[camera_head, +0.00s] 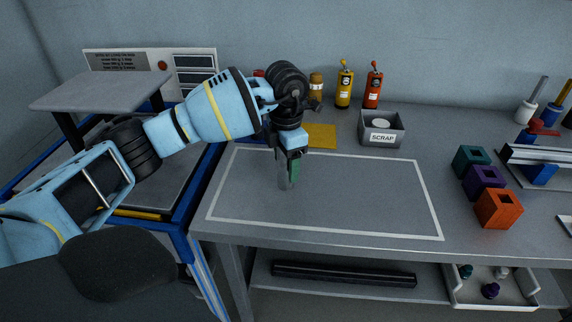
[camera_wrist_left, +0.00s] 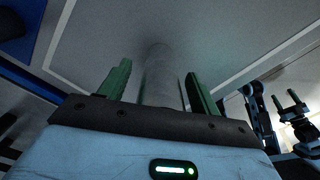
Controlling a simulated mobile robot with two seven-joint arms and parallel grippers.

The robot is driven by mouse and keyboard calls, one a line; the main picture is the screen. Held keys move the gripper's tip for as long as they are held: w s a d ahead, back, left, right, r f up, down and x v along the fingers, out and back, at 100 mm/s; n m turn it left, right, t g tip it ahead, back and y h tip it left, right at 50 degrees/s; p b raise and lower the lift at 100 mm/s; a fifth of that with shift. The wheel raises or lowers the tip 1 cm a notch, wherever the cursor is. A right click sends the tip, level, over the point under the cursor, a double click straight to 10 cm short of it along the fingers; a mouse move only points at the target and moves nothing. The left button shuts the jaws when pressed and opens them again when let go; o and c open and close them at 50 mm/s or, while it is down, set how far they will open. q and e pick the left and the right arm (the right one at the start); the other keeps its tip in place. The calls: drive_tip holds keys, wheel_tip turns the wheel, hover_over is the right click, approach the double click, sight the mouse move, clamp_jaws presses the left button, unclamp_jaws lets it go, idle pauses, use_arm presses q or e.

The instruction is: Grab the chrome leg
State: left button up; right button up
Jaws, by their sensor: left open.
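The chrome leg (camera_head: 283,174) is a shiny upright cylinder over the left part of the white-outlined area on the bench. My left gripper (camera_head: 289,172) points down at it with green-lined fingers. In the left wrist view the leg (camera_wrist_left: 161,75) stands between the two open fingers of my left gripper (camera_wrist_left: 158,88), with a gap visible on the left side. Contact on the right side is hard to judge. What looks like my right gripper (camera_wrist_left: 286,99) shows at the right edge of the wrist view, its two fingers apart and empty.
A grey SCRAP bin (camera_head: 381,128), a yellow bottle (camera_head: 344,88) and an orange bottle (camera_head: 372,88) stand at the back. Teal, purple and orange blocks (camera_head: 498,207) sit at right. The outlined area right of the leg is clear.

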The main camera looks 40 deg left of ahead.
use_arm(q)
drive_tip(key=c, duration=1.2)
drive_tip(key=shift+r, duration=0.15)
drive_tip(key=shift+r, duration=0.55)
drive_tip(key=s+d+r, duration=0.1)
drive_tip(key=s+d, duration=0.2)
drive_tip(key=d, duration=0.4)
drive_tip(key=s+d+r, duration=0.2)
drive_tip(key=s+d, duration=0.2)
drive_tip(key=d, duration=0.3)
drive_tip(key=shift+s+d+r, duration=0.15)
drive_tip(key=shift+s+r, duration=0.05)
drive_tip(key=shift+r, duration=0.1)
